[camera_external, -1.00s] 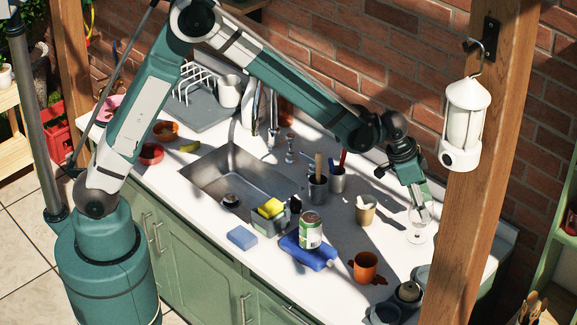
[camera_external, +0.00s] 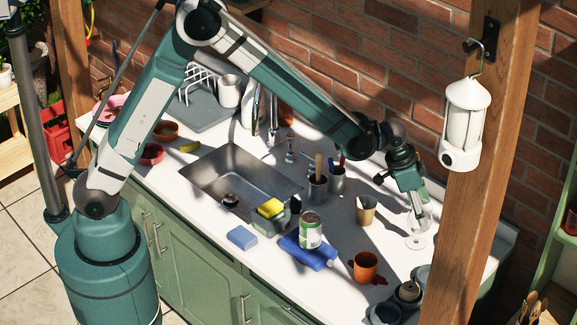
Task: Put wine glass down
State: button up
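The clear wine glass (camera_external: 416,242) is at the right part of the white counter, by the wooden post. Its round foot shows at or just above the counter; I cannot tell whether it touches. My gripper (camera_external: 419,209) points down, with its fingers at the glass's bowl, and appears shut on it. The fingers and the bright glass overlap, so the exact contact is hard to see.
A paper cup (camera_external: 366,211) stands left of the glass, and an orange mug (camera_external: 365,268) stands in front. Dark bowls (camera_external: 384,313) are at the front right. A wooden post (camera_external: 458,225) with a white lantern (camera_external: 465,125) is close on the right.

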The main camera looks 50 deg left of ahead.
jog(key=shift+r, duration=0.2)
jog(key=v, duration=1.2)
dwell(0.4)
dwell(0.5)
